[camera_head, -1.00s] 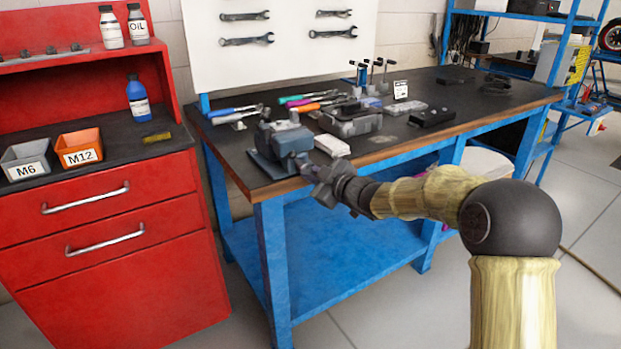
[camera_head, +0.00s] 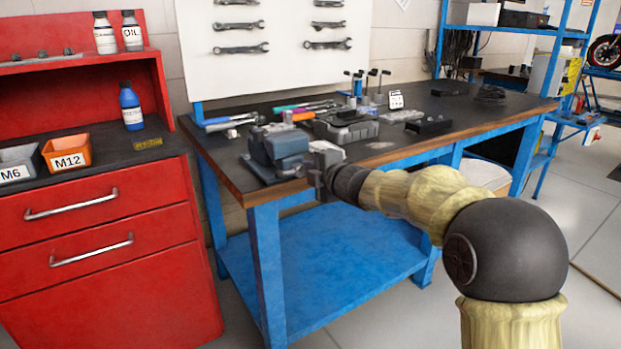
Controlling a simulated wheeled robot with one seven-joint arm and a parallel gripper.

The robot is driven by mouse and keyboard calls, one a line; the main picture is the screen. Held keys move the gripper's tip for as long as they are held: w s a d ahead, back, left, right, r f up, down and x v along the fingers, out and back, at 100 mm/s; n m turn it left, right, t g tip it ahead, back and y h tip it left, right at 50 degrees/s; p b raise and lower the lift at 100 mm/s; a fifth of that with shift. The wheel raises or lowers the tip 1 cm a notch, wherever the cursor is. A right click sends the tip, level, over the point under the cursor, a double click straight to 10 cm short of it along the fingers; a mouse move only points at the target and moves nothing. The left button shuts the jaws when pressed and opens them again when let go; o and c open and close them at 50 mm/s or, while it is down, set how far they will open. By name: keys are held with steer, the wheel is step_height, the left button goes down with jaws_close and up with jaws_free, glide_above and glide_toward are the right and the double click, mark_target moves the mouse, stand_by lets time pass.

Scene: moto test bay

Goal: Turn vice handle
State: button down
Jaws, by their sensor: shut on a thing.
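The blue-grey vice (camera_head: 281,152) stands on the near left corner of the black bench top. My gripper (camera_head: 312,172) is at the vice's right front side, by the bench's wooden edge. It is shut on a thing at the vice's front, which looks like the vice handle. The handle itself is small and mostly hidden by the gripper, so its angle cannot be told.
The bench (camera_head: 240,184) has a blue frame and a lower shelf. Behind the vice lie screwdrivers (camera_head: 228,120), a grey case (camera_head: 346,129) and a black box (camera_head: 428,125). A red cabinet (camera_head: 110,250) stands at the left. Open floor lies in front.

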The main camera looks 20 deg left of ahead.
steer(key=shift+s+a+r+n, duration=0.45)
steer(key=shift+a+r+n, duration=0.05)
steer(key=shift+a+r, duration=0.15)
steer(key=c, duration=1.1)
jaws_free()
steer(key=shift+f, duration=0.15)
steer(key=shift+c, duration=0.2)
steer(key=shift+s+a, duration=0.1)
steer(key=shift+d+f, duration=0.2)
steer(key=shift+w+d+f, duration=0.1)
steer(key=shift+w, duration=0.15)
steer(key=p+v, duration=0.1)
steer(key=v, duration=1.6)
steer(key=shift+d, duration=0.2)
